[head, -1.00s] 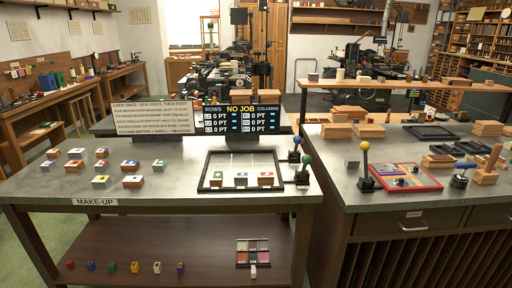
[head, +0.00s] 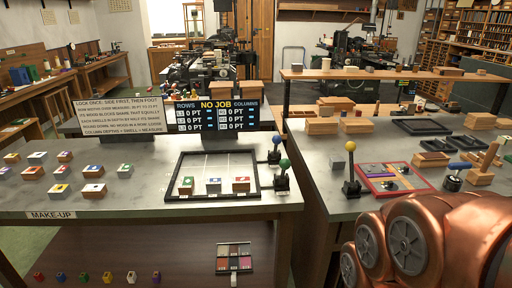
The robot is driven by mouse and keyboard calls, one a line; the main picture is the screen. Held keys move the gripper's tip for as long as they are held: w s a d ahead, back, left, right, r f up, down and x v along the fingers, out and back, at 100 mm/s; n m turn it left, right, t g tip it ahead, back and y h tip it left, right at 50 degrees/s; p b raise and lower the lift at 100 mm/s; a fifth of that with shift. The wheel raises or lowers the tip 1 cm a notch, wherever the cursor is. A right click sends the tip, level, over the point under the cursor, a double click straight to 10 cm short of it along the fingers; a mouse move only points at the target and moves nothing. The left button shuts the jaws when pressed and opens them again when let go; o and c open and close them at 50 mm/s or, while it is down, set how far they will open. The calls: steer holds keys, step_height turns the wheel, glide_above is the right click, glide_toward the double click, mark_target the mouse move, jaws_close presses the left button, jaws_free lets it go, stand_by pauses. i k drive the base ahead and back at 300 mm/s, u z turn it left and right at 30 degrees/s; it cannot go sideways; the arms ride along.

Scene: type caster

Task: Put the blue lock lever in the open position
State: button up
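The blue lock lever (head: 276,141) has a blue ball on a dark stem and stands at the right back corner of the black frame (head: 257,180) on the make-up table. Its stem looks close to upright; I cannot tell whether this is its open or locked position. A green-balled lever (head: 284,164) stands just in front of it at the same side of the frame. My copper arm shows at the bottom right, but my gripper is not in view. Nothing touches the blue lever.
Three small blocks (head: 214,185) lie along the frame's front. A dark display (head: 217,115) and a text sign (head: 117,119) stand behind. Several blocks lie left.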

mark_target(277, 140)
steer(key=u, duration=0.1)
steer(key=i, duration=0.8)
steer(key=u, duration=0.6)
